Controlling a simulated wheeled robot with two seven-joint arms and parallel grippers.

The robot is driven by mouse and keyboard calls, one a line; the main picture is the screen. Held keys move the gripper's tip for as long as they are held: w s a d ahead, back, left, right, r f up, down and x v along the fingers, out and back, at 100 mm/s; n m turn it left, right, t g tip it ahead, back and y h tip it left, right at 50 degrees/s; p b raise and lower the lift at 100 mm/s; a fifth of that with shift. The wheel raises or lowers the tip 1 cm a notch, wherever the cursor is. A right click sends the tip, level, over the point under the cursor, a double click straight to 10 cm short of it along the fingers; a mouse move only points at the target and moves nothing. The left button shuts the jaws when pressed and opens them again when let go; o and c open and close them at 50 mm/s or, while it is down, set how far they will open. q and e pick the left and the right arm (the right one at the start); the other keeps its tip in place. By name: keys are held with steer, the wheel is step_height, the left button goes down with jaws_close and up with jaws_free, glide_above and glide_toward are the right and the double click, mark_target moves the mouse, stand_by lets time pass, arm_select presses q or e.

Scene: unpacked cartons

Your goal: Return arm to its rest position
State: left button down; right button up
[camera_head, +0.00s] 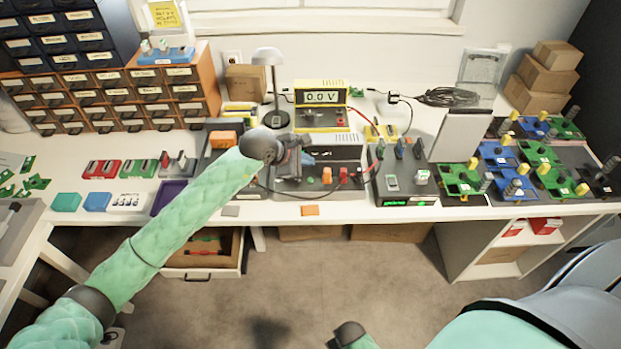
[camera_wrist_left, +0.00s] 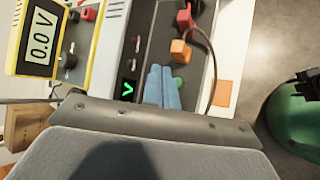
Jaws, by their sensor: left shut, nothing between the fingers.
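My left arm, in a green quilted sleeve, reaches from the lower left over the workbench (camera_head: 350,208). My left gripper (camera_head: 308,159) is over the dark device in the middle of the bench, below the yellow meter (camera_head: 320,97). In the left wrist view its two blue fingers (camera_wrist_left: 162,88) lie together, shut with nothing between them. Whether they touch the device below cannot be told. A green rounded part at the right edge of the wrist view looks like my other arm. My right gripper does not show clearly.
Drawer cabinets (camera_head: 110,100) stand at the back left. A grey lamp (camera_head: 268,57) and a red cable stand near the meter. An orange block (camera_wrist_left: 180,50) is close to the left fingers. A white panel (camera_head: 460,135), circuit boards (camera_head: 535,155) and cartons (camera_head: 535,97) are at right. An open drawer (camera_head: 203,270) hangs below.

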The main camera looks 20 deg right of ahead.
arm_select(q)
steer(key=shift+r, duration=0.45)
